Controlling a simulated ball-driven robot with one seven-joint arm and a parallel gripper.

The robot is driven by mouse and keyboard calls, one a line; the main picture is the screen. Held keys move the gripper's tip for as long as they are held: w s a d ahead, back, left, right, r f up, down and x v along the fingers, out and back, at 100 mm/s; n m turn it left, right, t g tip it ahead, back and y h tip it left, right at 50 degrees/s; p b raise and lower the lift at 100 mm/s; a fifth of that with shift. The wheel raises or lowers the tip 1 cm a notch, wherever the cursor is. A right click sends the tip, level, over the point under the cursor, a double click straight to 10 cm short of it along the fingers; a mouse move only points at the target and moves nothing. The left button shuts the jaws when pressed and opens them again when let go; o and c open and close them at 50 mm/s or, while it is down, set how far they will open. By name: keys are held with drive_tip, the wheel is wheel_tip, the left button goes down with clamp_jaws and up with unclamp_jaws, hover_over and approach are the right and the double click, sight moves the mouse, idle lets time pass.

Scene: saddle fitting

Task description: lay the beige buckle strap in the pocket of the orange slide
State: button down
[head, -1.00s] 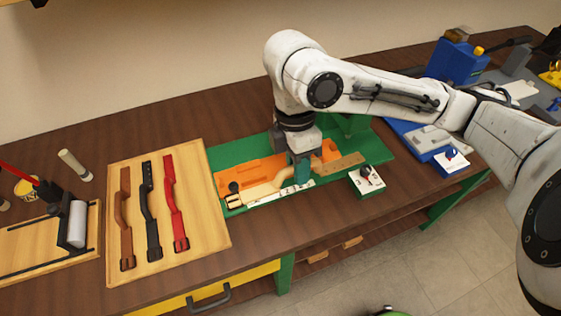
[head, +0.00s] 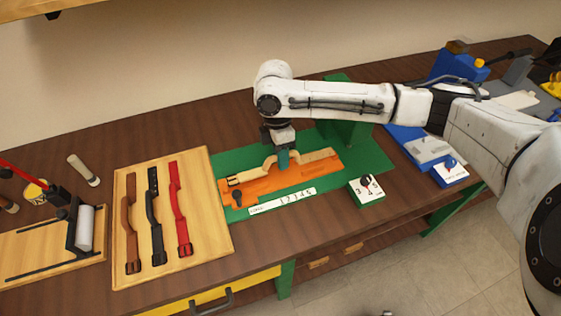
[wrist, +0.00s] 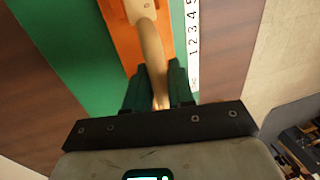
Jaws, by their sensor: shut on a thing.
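The beige buckle strap (head: 252,172) is held over the orange slide (head: 262,188), with its buckle end to the left. My gripper (head: 282,160) is shut on the strap at its raised middle part. The wrist view also shows the strap (wrist: 151,45) between the two green fingers of my gripper (wrist: 159,90). The orange slide (wrist: 118,22) lies beneath it. In the head view the strap lies along the slide's far edge. I cannot tell whether it touches the slide, and the pocket is hidden.
A green base (head: 213,161) carries the slide and a white number scale (head: 283,201). A white dial block (head: 366,190) stands to the right. A wooden board (head: 205,240) with brown, black and red straps lies to the left. A green upright stands behind the arm.

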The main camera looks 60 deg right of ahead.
drive_tip(key=shift+w+d+f, duration=0.15)
drive_tip(key=shift+w+f, duration=0.05)
drive_tip(key=shift+f, duration=1.55)
drive_tip(key=shift+f, duration=0.2)
drive_tip(key=c, duration=1)
unclamp_jaws()
drive_tip(key=shift+r, duration=0.1)
drive_tip(key=r, duration=0.4)
drive_tip(key=w+r, duration=0.1)
drive_tip(key=r, duration=0.3)
drive_tip(key=w+d+r+b, duration=0.1)
drive_tip(key=r, duration=0.3)
drive_tip(key=shift+d, duration=0.1)
